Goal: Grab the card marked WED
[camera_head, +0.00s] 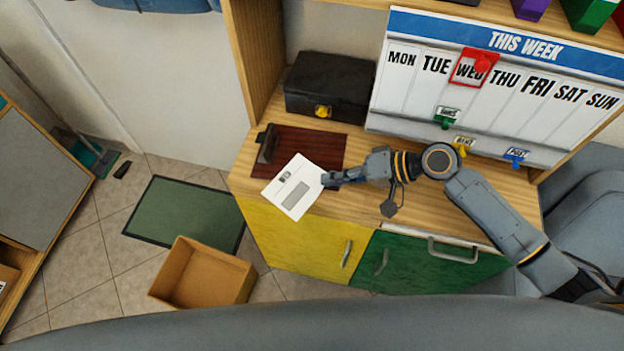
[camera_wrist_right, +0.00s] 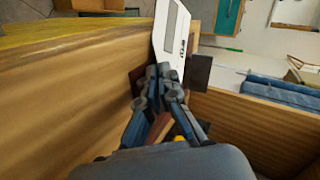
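A white card (camera_head: 302,188) with a grey panel and a small dark mark, too small to read, overhangs the counter's left front edge, tilted. My right gripper (camera_head: 329,179) is at the card's right edge. In the right wrist view the fingertips (camera_wrist_right: 165,71) are closed together on the end of the white card (camera_wrist_right: 172,32), which sticks out beyond them. The word WED (camera_head: 469,72) shows on the THIS WEEK board (camera_head: 525,46), inside a red frame (camera_head: 483,63). My left gripper is not in view.
A dark red clipboard (camera_head: 318,141) lies on the wooden counter (camera_head: 405,222), with a black box (camera_head: 328,82) behind it. An open cardboard box (camera_head: 203,274) and a green mat (camera_head: 185,213) are on the tiled floor.

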